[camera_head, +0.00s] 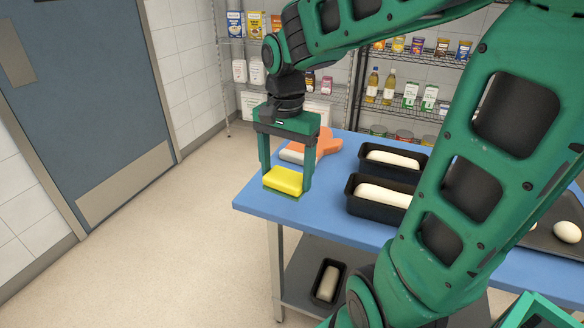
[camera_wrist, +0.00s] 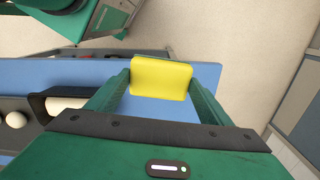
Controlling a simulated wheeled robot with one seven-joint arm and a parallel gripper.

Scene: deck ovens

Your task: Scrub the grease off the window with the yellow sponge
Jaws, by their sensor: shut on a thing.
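The yellow sponge (camera_head: 283,180) is held between the fingers of my gripper (camera_head: 286,182) at the near left corner of the blue table (camera_head: 255,206). In the wrist view the sponge (camera_wrist: 161,78) fills the gap between the two green fingers of my gripper (camera_wrist: 161,84). I cannot tell whether its underside touches the tabletop. A thin green layer shows along the sponge's lower edge. The greasy window is not in either view.
Black tins with pale dough (camera_head: 380,195) stand right of the sponge. An orange item (camera_head: 323,143) lies behind it. A tray with an egg-like white ball (camera_head: 567,232) is at the far right. Wire shelves (camera_head: 435,60) stand behind. Floor left of the table is clear, towards a blue door (camera_head: 85,90).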

